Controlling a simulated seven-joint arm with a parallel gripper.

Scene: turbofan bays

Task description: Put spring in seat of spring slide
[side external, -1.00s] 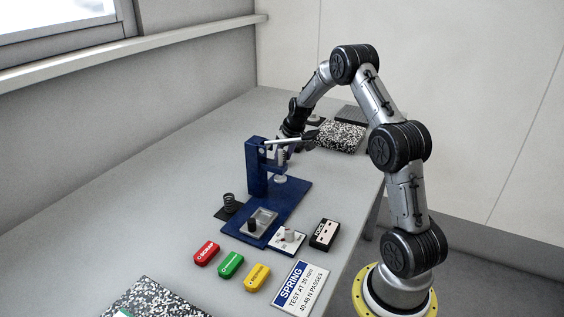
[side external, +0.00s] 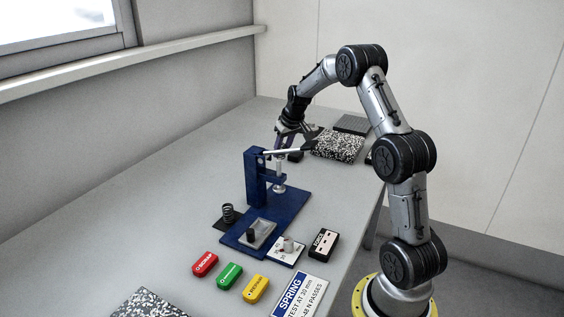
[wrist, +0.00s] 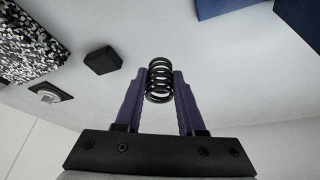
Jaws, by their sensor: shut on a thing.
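My gripper (wrist: 158,90) is shut on a black coil spring (wrist: 159,80), held across its sides between the purple fingertips in the wrist view. In the side view my gripper (side external: 284,132) is above and behind the blue press (side external: 257,178), near its pale lever (side external: 285,151); the held spring is not clear there. The press's blue base carries a grey framed slide (side external: 263,232) with a dark knob (side external: 251,235). I cannot make out a seat in it. Another dark spring (side external: 228,212) stands upright on a black mat left of the base.
Red (side external: 205,263), green (side external: 229,276) and yellow (side external: 256,289) blocks lie in front of the press. A black gauge box (side external: 323,243) and a spring sign (side external: 299,293) lie to the right. A speckled block (side external: 338,144) is behind. The table's left side is clear.

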